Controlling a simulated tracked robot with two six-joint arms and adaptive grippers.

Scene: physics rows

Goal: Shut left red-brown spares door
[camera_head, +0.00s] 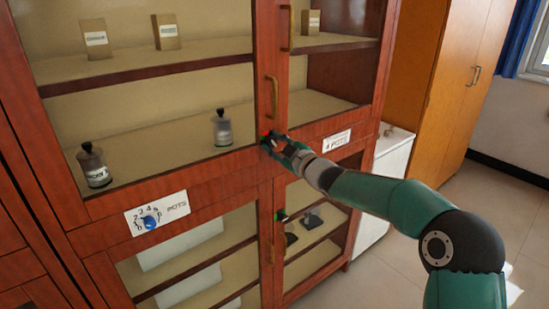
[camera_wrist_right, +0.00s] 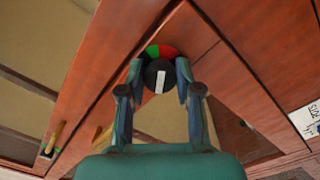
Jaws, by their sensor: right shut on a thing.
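A red-brown cabinet with glass doors (camera_head: 150,170) fills the left and middle of the head view. I can read no spares label; two labels seem to read POTS. The upper left door (camera_head: 264,60) looks flush with its neighbour, but I cannot tell whether it is fully shut. My right gripper (camera_head: 274,142) is at the meeting edge of the upper doors. In the wrist view its fingers (camera_wrist_right: 159,82) are closed around a round black knob (camera_wrist_right: 160,76) with a white bar. A green and red disc (camera_wrist_right: 160,51) shows behind the knob. My left gripper is out of view.
A lower latch (camera_head: 281,214) with green on it sits between the lower glass doors. Jars (camera_head: 222,130) and small boxes stand on the shelves. A white low unit and orange-brown cupboard (camera_head: 465,80) stand right; floor (camera_head: 400,262) is clear there.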

